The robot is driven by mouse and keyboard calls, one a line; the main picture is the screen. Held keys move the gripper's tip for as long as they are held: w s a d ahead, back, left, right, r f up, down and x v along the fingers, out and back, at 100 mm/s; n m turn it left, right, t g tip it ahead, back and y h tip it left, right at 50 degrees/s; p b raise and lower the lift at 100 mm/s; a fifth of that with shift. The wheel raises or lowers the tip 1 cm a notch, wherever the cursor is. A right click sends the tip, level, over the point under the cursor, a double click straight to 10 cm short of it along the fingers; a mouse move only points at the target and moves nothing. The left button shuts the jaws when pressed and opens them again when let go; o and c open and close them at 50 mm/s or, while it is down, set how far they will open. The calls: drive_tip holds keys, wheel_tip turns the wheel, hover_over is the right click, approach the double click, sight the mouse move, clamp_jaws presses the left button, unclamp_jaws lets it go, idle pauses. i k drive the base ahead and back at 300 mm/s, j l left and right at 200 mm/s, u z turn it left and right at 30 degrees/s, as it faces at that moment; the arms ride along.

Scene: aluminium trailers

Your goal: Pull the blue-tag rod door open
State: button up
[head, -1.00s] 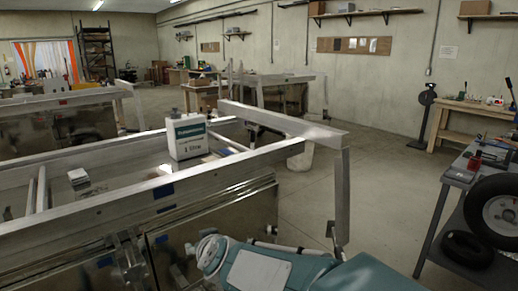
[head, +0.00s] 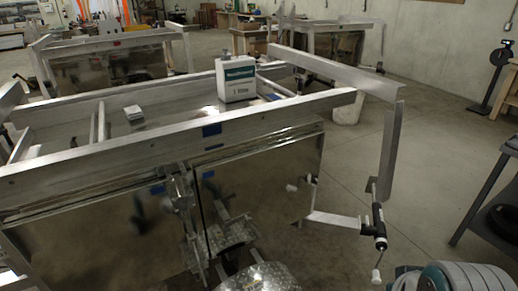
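The nearest aluminium trailer (head: 105,150) fills the left and middle of the head view. Blue tags show on its top rail (head: 212,130) and on the shiny side panel (head: 208,174). A vertical latch assembly (head: 183,200) sits at the gap between two side panels. At the right end, an upright post (head: 390,150) carries a rod latch (head: 378,225) with black and white parts; a flat bar runs from it towards the trailer. I cannot tell which part is the blue-tag door. A teal-and-grey part of my own body shows at bottom right. My gripper is not in view.
A diamond-plate piece (head: 258,278) sticks out low in front. A dark table (head: 485,190) stands at the right edge. The concrete floor (head: 440,140) between it and the trailer is clear. More trailers (head: 110,65) stand behind.

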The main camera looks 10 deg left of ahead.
sight(134, 238)
drive_tip(key=i+j+u, duration=0.1)
drive_tip(key=j+u, duration=0.15)
drive_tip(key=j, duration=0.2)
drive_tip(key=i+j+u, duration=0.15)
drive_tip(key=j+u, duration=0.15)
drive_tip(key=i+j+u, duration=0.25)
drive_tip(key=j, duration=0.25)
drive_tip(key=k, duration=0.05)
